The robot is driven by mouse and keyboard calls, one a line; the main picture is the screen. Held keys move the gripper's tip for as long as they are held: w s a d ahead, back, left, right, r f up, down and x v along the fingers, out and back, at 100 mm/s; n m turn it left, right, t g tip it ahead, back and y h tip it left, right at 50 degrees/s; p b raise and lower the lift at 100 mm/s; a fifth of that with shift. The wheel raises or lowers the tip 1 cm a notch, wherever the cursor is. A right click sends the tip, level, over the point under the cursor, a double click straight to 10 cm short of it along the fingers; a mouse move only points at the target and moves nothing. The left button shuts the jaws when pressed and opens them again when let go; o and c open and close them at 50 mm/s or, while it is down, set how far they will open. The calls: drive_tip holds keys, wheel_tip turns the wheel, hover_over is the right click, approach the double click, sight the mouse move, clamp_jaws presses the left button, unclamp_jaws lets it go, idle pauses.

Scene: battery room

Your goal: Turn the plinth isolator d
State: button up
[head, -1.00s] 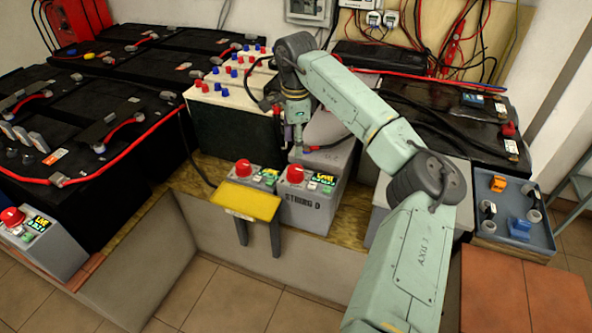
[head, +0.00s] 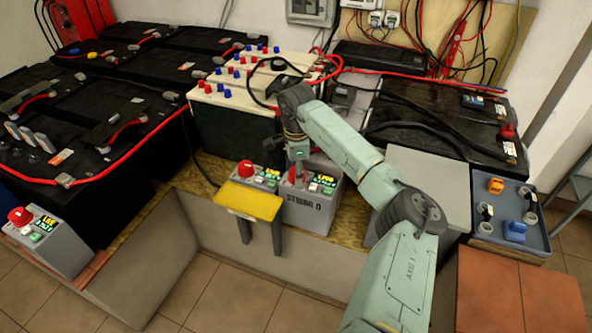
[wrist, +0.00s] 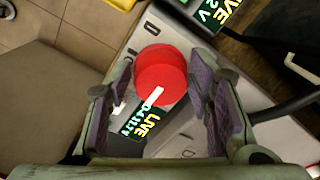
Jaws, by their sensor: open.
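The plinth isolator d is a grey box (head: 308,214) marked STRING D, with a red knob and a lit display on top. My gripper (head: 298,176) points down over its knob, which is mostly hidden behind the fingers in the head view. In the wrist view the round red knob (wrist: 160,72) lies between the two open fingers of my gripper (wrist: 163,80), with a gap on each side. A white bar marks the knob's lower edge, beside a green LIVE display (wrist: 146,122). I cannot tell how deep the fingertips reach around the knob.
A second isolator with a red knob (head: 244,169) stands close on the left, behind a yellow plate (head: 247,202). Another isolator (head: 50,243) is at far left. Cream-topped batteries (head: 235,95) stand behind. A blue tray (head: 512,228) is at right.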

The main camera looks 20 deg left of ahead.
drive_tip(key=shift+c, duration=0.3)
drive_tip(key=c, duration=0.8)
drive_tip(key=shift+m, duration=0.3)
drive_tip(key=m+b, duration=0.1)
drive_tip(key=m, duration=0.2)
drive_tip(key=shift+w+f+m+b, duration=0.1)
drive_tip(key=shift+m+b, duration=0.2)
drive_tip(key=shift+b, duration=0.1)
drive_tip(key=m+b, duration=0.1)
drive_tip(key=m, duration=0.3)
drive_tip(key=shift+m+b, duration=0.3)
drive_tip(key=m+b, duration=0.1)
drive_tip(key=m, duration=0.3)
drive_tip(key=shift+w, duration=0.1)
drive_tip(key=m+b, duration=0.1)
drive_tip(key=m, duration=0.4)
drive_tip(key=shift+h, duration=0.3)
